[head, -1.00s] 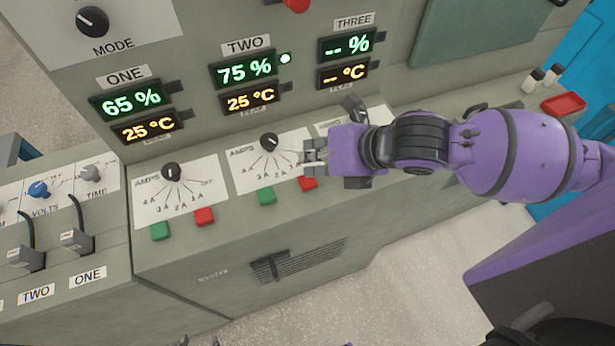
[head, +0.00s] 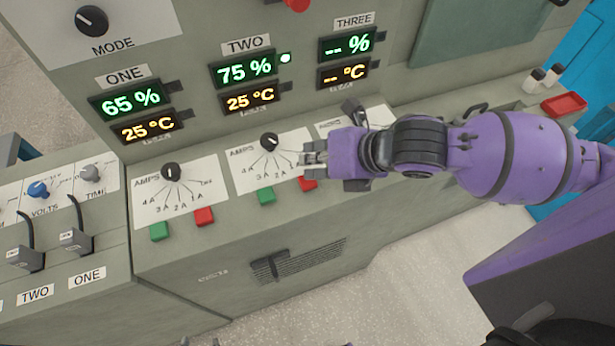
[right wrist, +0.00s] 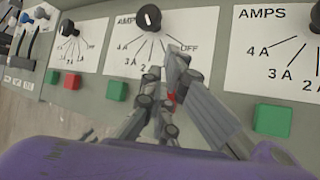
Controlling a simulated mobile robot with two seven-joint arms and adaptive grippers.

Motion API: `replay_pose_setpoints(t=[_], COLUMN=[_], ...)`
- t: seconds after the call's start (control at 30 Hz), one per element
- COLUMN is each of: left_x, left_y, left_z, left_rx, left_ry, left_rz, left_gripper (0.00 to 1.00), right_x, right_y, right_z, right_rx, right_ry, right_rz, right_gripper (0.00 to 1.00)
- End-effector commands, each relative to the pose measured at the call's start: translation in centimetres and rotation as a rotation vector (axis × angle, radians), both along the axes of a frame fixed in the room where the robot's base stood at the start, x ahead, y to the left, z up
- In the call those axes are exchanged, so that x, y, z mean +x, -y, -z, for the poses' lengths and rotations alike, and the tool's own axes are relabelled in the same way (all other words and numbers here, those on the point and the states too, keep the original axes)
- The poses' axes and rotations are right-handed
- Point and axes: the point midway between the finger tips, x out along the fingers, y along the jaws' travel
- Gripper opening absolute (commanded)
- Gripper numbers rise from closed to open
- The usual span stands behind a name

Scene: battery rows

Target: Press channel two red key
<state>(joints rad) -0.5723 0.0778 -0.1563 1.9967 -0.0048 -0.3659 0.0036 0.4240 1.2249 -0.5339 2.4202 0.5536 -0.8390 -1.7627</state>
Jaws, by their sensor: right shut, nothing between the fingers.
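The channel two red key (head: 308,185) sits on the sloped panel below the second AMPS dial plate (head: 266,160), right of that channel's green key (head: 266,195). My right gripper (head: 304,159) is shut and empty, with its fingers just above the red key in the head view. In the right wrist view only a sliver of the red key (right wrist: 171,97) shows past the fingers (right wrist: 172,62). I cannot tell whether they touch it. My left gripper is not in view.
The channel one green key (head: 160,231) and red key (head: 204,216) lie to the left. The channel three green key (right wrist: 272,120) shows on the right in the wrist view. AMPS knobs (head: 268,141) stand up from the panel. A red tray (head: 564,104) lies at far right.

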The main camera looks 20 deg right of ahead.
Motion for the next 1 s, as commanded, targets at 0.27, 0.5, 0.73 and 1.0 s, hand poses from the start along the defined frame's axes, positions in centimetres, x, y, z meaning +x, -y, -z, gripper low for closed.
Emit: replay_pose_setpoints(t=[0.27,0.5,0.73,1.0], left_x=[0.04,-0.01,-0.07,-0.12], left_y=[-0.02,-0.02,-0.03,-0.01], left_z=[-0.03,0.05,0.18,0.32], left_rx=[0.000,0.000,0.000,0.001], left_ry=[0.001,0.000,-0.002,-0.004], left_rz=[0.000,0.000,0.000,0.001], left_gripper=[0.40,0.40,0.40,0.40], right_x=[0.02,0.03,0.02,0.00], right_y=[0.01,0.02,0.02,0.02], right_z=[0.00,0.19,0.48,0.83], right_rx=[0.000,0.000,-0.001,-0.001], right_ry=[0.001,0.001,0.001,0.000], right_rz=[0.001,0.001,0.001,0.001], right_gripper=[0.00,0.00,0.00,0.00])
